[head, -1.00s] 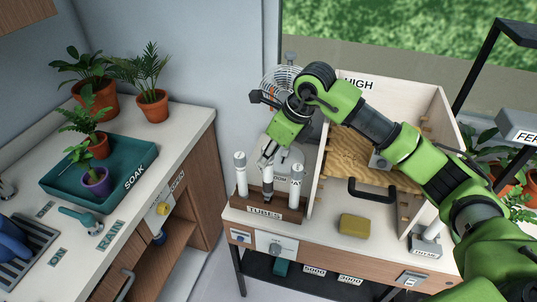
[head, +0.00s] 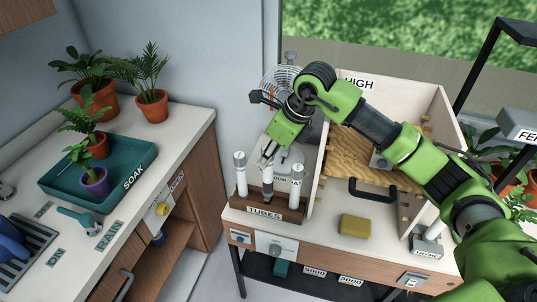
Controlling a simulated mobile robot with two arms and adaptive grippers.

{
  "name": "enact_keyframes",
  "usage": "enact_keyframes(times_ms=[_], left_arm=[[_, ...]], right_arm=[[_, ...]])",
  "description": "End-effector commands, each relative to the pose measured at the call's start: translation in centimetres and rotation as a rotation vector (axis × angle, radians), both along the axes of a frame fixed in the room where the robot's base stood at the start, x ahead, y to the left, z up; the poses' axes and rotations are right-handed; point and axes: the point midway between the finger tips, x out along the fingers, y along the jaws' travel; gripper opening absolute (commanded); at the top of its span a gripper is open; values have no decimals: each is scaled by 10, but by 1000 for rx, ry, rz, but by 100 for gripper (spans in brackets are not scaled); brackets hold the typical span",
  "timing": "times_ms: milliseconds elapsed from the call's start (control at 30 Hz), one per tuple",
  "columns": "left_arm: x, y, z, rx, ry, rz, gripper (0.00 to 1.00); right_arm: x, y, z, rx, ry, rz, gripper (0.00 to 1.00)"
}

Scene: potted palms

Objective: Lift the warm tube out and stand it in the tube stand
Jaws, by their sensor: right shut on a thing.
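The tube stand (head: 296,214) is a brown wooden block labelled TUBES at the left end of the right-hand bench. A white tube (head: 241,178) stands upright in its left place and another white tube (head: 296,184) in its right place. My right gripper (head: 267,162) reaches down over the middle of the stand, shut on a tube (head: 267,183) that is upright between the other two. I cannot tell whether this tube's lower end is seated in the stand or just above it. My left gripper is not in view.
A pale open-topped box (head: 437,125) labelled HIGH stands right of the stand, with a dark handle (head: 371,192) in front. A yellow sponge (head: 354,226) lies on the bench. A wire-guarded fan (head: 280,84) is behind. The left counter holds a teal SOAK tray (head: 62,186) and potted plants.

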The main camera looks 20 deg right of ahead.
Motion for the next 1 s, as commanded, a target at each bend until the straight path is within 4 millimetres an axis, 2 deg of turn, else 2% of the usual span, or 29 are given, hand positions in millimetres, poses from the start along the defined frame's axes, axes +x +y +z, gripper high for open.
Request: enact_keyframes(times_ms=[1000], left_arm=[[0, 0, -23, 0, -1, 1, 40]], right_arm=[[0, 0, -27, 0, 0, 0, 0]])
